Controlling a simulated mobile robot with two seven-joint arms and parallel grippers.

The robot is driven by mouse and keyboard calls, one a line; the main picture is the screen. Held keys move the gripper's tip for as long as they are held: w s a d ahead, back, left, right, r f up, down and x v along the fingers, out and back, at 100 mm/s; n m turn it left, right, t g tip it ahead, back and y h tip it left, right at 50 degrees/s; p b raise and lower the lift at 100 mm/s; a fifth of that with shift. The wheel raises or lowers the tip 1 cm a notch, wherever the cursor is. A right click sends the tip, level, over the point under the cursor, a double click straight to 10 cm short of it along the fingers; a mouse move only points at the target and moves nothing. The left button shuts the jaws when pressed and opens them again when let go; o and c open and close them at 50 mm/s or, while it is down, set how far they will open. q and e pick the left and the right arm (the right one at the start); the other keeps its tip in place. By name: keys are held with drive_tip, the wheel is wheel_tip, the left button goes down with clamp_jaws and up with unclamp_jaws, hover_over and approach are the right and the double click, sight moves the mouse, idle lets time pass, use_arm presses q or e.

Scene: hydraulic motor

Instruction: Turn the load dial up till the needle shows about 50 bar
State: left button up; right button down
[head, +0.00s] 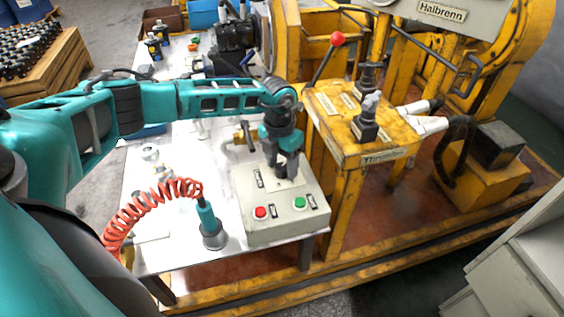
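A pale grey control box (264,230) stands at the front right of the white table. It carries a red button (260,212), a green button (299,203) and small dark labels. My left gripper (286,172) points down at the back part of the box's top, with its fingertips at or just above the surface. The load dial cannot be made out; the fingers cover that spot. Whether they are shut on a dial is too small to tell. No needle can be read; only the lower edge of a pale round part (383,2) shows at the top. My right gripper is not in view.
A coiled red hose (150,207) with a teal tool (208,222) stands left of the box. A brass fitting (244,136) is close behind the gripper. The yellow rig (345,150), with a red-knobbed lever (337,39), stands close on the right. Bare table (190,250) lies at the front left.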

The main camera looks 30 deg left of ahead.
sight(280, 165)
use_arm(q)
drive_tip(key=shift+o, duration=0.4)
wheel_tip(280, 165, up, 13)
drive_tip(key=shift+a, duration=0.35)
idle(0.4)
